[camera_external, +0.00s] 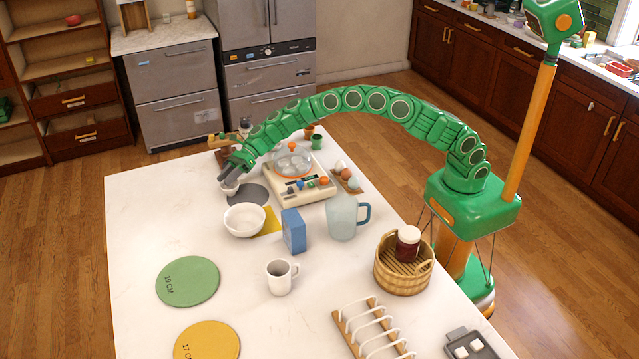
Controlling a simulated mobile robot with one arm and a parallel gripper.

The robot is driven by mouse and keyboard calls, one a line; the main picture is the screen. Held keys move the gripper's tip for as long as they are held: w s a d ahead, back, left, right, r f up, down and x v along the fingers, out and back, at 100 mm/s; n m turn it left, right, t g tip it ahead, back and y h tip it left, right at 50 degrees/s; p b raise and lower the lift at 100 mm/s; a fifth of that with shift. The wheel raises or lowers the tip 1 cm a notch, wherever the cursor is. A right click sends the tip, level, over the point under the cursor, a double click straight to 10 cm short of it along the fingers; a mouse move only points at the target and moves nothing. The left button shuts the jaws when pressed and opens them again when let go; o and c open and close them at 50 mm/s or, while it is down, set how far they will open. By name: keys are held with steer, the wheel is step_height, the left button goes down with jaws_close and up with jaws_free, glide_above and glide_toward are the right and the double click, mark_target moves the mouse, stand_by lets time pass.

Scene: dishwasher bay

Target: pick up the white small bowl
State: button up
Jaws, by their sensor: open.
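A white small bowl (230,190) sits toward the far left of the white table, by the edge of a dark grey round mat (252,196). My gripper (225,176) is at the end of the green arm, directly at this bowl. Its dark fingers are open and overlap the bowl's rim in the picture. They hide part of the bowl, and I cannot tell whether they touch it. A larger white bowl (244,221) stands nearer the camera, partly on a yellow mat (269,222).
A scale (290,182) with a clear dish, a blue box (293,231), a pitcher (341,219), a mug (279,277) and a basket (402,277) stand to the right. A green disc (187,282) lies front left. The table's left edge is clear.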

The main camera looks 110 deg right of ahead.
steer(key=shift+w+a+f, duration=0.1)
steer(key=shift+w+a, duration=0.05)
steer(key=shift+w, duration=0.1)
steer(key=shift+c, duration=0.2)
jaws_close()
step_height(320, 180, up, 3)
steer(key=shift+r, duration=0.15)
steer(key=s+a+r, duration=0.4)
steer(key=s+r, duration=0.5)
steer(key=s, duration=0.4)
steer(key=shift+s+r, duration=0.2)
steer(key=shift+r, duration=0.15)
